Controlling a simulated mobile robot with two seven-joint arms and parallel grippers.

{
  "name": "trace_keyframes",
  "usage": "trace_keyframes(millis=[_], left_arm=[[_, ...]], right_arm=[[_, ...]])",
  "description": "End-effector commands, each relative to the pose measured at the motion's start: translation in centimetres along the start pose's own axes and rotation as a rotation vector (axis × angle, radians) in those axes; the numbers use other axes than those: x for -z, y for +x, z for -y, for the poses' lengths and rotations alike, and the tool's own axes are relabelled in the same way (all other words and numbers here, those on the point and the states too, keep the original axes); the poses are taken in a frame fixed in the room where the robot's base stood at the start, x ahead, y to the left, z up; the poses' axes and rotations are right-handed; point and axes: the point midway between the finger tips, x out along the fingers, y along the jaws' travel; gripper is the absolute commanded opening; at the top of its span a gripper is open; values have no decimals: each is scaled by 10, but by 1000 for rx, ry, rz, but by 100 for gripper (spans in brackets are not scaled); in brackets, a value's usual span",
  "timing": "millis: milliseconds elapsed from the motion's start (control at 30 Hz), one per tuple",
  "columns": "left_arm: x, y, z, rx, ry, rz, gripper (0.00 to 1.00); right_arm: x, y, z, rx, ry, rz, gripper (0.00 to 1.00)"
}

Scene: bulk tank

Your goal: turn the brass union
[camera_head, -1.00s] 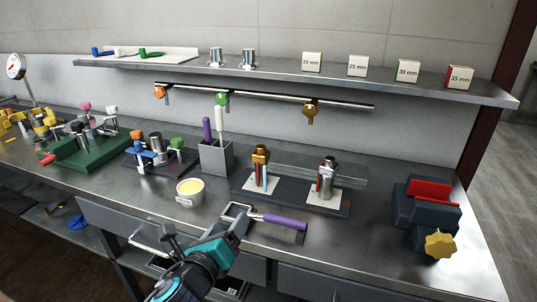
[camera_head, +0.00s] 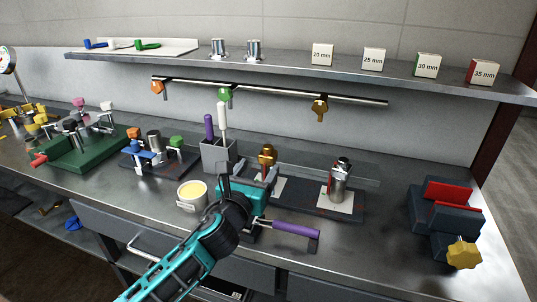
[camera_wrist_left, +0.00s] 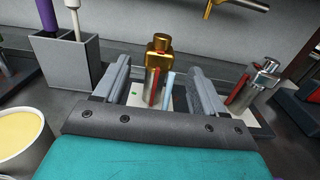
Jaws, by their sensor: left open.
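The brass union (camera_head: 267,156) stands upright on a white plate at the left of a dark base block (camera_head: 300,200). In the left wrist view the brass union (camera_wrist_left: 159,55) shows a gold top, with a silver body and a red strip below it. My left gripper (camera_head: 252,174) is just in front of the union, partly hiding its lower part in the head view. In the wrist view my left gripper (camera_wrist_left: 157,85) is open, its two jaws apart, with the union seen between them. Whether the jaws reach around it I cannot tell. My right gripper is not in view.
A similar silver fitting (camera_head: 340,180) stands to the right on the same base. A grey holder (camera_head: 217,157) with purple and white handles and a cream-filled tub (camera_head: 191,197) are close on the left. A purple-handled tool (camera_head: 296,229) lies in front. A dark vise (camera_head: 445,215) stands at right.

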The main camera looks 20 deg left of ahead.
Motion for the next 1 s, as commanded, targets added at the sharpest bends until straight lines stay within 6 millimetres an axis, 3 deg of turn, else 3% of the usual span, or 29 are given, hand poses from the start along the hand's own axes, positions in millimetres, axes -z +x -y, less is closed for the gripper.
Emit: trace_keyframes(millis=[200,400,867,1000], left_arm=[[0,42,0,0,-2,2,70],[1,67,0,-1,-2,0,70],[0,77,0,1,-2,0,70],[0,77,0,1,-2,0,58]], right_arm=[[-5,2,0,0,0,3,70],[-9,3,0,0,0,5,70],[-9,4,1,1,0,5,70],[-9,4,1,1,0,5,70]])
